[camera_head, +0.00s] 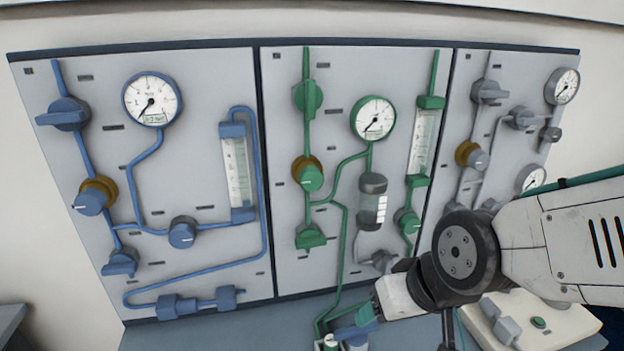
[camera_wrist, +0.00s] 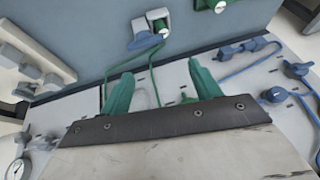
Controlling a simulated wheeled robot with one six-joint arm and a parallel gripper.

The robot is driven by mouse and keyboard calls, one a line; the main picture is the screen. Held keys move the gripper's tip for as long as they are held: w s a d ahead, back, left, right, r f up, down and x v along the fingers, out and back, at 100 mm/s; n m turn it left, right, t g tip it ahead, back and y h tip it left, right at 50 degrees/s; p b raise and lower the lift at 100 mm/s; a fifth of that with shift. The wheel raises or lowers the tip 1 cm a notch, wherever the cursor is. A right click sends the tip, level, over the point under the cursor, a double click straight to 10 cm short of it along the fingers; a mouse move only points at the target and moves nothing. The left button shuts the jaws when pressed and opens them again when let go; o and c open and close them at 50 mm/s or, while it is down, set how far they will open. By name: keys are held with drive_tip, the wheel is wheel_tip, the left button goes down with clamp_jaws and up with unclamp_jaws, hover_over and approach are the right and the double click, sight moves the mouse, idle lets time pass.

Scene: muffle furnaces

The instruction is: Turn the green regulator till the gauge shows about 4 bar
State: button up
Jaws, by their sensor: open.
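The green regulator (camera_head: 311,178) is a green knob with a white mark and a brass-coloured collar, on the left side of the middle panel. The green-rimmed gauge (camera_head: 373,120) is up and right of it. Its needle points to the lower left, near the low end of the scale; the figures are too small to read. My gripper (camera_head: 361,322) is low in front of the panel, below and right of the regulator and apart from it. In the wrist view, its two green fingers (camera_wrist: 160,85) are spread, with nothing held between them. I cannot identify the regulator there.
A green valve handle (camera_head: 310,237) is below the regulator and another (camera_head: 308,97) above it. A green flowmeter (camera_head: 423,142) is right of the gauge. The blue panel (camera_head: 205,80) is on the left, a grey one (camera_head: 515,75) on the right. Small fittings stand beside my gripper.

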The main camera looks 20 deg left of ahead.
drive_tip(key=w+a+t+y, duration=0.2)
drive_tip(key=a+t, duration=0.1)
drive_tip(key=a, duration=0.6)
drive_tip(key=m+t+y, duration=0.2)
drive_tip(key=t+y, duration=0.1)
drive_tip(key=t, duration=0.6)
approach(312, 181)
drive_tip(key=x, duration=1)
drive_tip(key=shift+w, duration=0.2)
drive_tip(key=c, duration=1)
